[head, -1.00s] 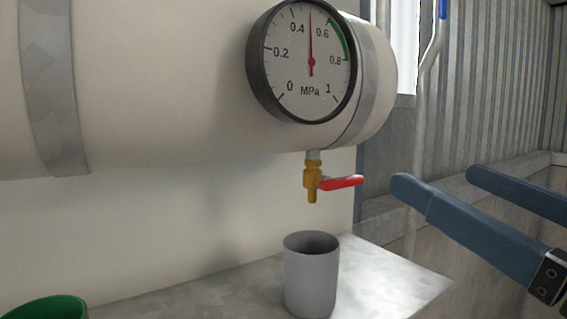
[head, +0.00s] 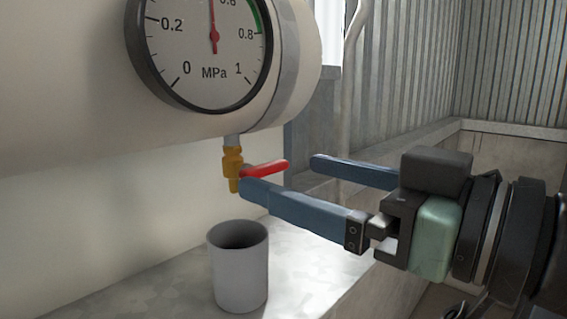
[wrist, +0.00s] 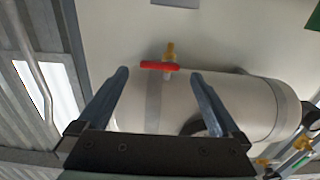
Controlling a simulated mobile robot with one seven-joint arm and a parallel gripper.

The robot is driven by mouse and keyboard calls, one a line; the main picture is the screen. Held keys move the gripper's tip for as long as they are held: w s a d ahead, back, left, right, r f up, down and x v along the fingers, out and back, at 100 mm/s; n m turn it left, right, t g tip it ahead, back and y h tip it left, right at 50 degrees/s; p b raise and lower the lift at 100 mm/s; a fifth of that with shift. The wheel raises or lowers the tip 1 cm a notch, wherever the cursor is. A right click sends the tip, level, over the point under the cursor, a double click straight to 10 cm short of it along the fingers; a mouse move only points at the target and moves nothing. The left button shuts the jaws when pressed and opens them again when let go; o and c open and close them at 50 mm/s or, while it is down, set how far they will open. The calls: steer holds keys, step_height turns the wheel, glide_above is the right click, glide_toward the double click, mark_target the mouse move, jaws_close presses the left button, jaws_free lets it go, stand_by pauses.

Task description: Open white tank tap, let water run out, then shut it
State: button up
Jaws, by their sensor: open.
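The white tank (head: 60,75) lies across the upper left in the head view, and it also shows in the wrist view (wrist: 240,100). The brass tap (head: 232,163) hangs under it, with a red lever (head: 265,169) pointing right, roughly crosswise to the tap body. In the wrist view the red lever (wrist: 160,66) lies ahead of the fingertips, roughly midway between them. My gripper (head: 280,172) is open and empty, its blue fingers apart. In the head view the nearer fingertip overlaps the area just below the lever; I cannot tell whether they touch.
A grey cup (head: 238,275) stands on the metal shelf (head: 180,285) below the tap. A pressure gauge (head: 205,50) sits on the tank front above, its red needle pointing up. A corrugated wall (head: 415,70) stands behind on the right.

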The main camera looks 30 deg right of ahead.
mark_target(265, 170)
steer(key=shift+x, duration=1.4)
steer(key=c, duration=1.3)
steer(key=m+p, duration=0.1)
steer(key=m, duration=0.1)
steer(key=m+p, duration=0.1)
steer(key=m, duration=0.1)
steer(key=m+p, duration=0.1)
steer(key=m, duration=0.1)
steer(key=shift+f+m, duration=0.3)
steer(key=shift+m, duration=0.1)
steer(key=shift+s+a+f+m+p, duration=0.1)
steer(key=shift+f+m+p, duration=0.1)
steer(key=shift+m+p, duration=0.85)
steer(key=shift+a+f+m+p, duration=0.15)
steer(key=shift+m+p, duration=0.4)
steer(key=shift+m, duration=0.9)
steer(key=shift+f, duration=0.1)
